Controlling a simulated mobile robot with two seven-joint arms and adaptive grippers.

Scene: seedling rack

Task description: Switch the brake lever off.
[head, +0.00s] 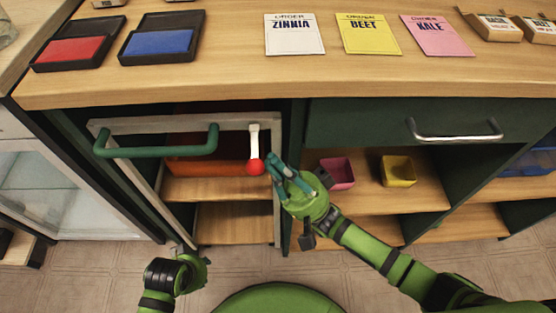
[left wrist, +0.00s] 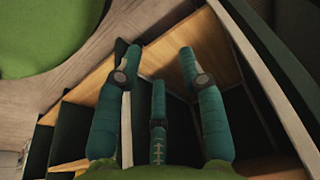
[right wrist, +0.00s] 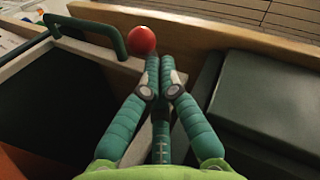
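The brake lever (head: 254,138) is a pale bar with a red ball on its end. In the head view it points down from the top bar of a pale frame at the cabinet front. Its ball (right wrist: 141,40) shows in the right wrist view just beyond my fingertips, a little left. My right gripper (head: 273,170) is just right of the ball, its fingertips close together with nothing between them; I cannot tell whether it touches the ball. My left gripper (left wrist: 159,62) is low in front of the cabinet, fingers spread and empty.
The frame has a green handle (head: 160,146); an orange-red box (head: 205,165) is behind it. A drawer with a metal handle (head: 455,132) is at right, above pink (head: 337,173) and yellow (head: 398,170) pots. Cards and ink pads lie on the worktop (head: 220,75).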

